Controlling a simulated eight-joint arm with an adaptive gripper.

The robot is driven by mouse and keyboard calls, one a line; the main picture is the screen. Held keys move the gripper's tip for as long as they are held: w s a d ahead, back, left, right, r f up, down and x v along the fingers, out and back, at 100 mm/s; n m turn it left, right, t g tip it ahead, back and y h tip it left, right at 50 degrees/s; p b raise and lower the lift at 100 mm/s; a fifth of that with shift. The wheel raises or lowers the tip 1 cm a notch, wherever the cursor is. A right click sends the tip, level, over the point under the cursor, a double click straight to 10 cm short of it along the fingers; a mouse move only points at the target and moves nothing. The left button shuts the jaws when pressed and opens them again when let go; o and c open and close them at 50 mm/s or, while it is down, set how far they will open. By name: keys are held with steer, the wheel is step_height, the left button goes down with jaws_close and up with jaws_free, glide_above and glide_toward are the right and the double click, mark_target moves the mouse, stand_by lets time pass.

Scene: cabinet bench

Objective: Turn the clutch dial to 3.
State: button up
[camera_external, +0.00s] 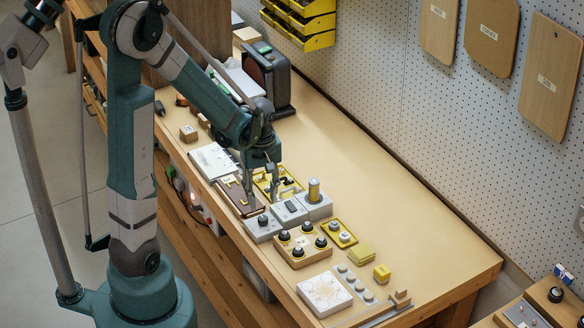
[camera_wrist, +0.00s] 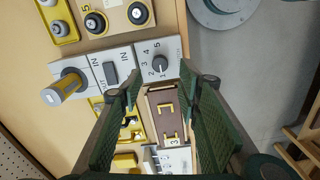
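A black dial knob (camera_wrist: 160,63) sits on a light grey box with numbers from 1 to 5 printed around it. I take it to be the clutch dial; no word "clutch" is readable. Its pointer setting is too small to tell surely. In the external view the black knob (camera_external: 262,219) is at the near left end of a row of grey boxes. My gripper (camera_external: 262,194) is open and empty, pointing down above the bench, behind the dial. In the wrist view the fingertips of my gripper (camera_wrist: 162,84) are spread just below the dial, apart from it.
A brown case (camera_external: 238,196) with yellow brackets lies under my gripper. Beside the dial are a grey switch box (camera_external: 290,211) and a box with a yellow cylinder (camera_external: 314,192). A wooden block (camera_external: 301,258) with several black knobs stands nearer.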

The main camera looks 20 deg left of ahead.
mark_target(263, 218)
steer(key=shift+f, duration=0.1)
stand_by(0.3)
steer(key=shift+f+b, duration=0.7)
steer(key=shift+f, duration=3.1)
steer(key=c, duration=0.9)
